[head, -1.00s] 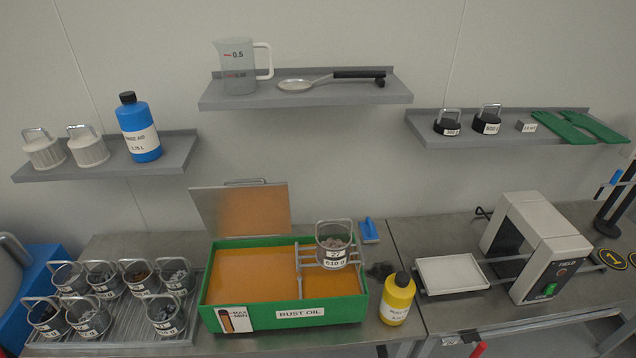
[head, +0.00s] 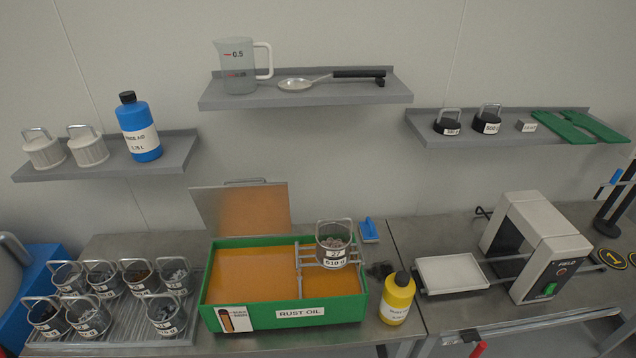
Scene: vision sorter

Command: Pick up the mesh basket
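A mesh basket (head: 334,246) with a raised wire handle and labels reading 27 and 610 g holds grey-pink pieces. It sits on the metal rack at the right part of the green rust oil tank (head: 262,324). Several similar wire-handled baskets (head: 84,316) stand on a ribbed metal tray (head: 125,328) at the left, with dark, brown or grey pieces in them. Which basket the task means cannot be told. Neither of my grippers shows in the head view.
A tilted lid (head: 245,211) stands behind the tank. A yellow bottle (head: 396,299) stands close to its right. A white tray (head: 452,273) and a grey arch-shaped device (head: 535,245) are further right. Shelves hold a jug (head: 238,68), a blue bottle (head: 139,128) and weights (head: 487,121).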

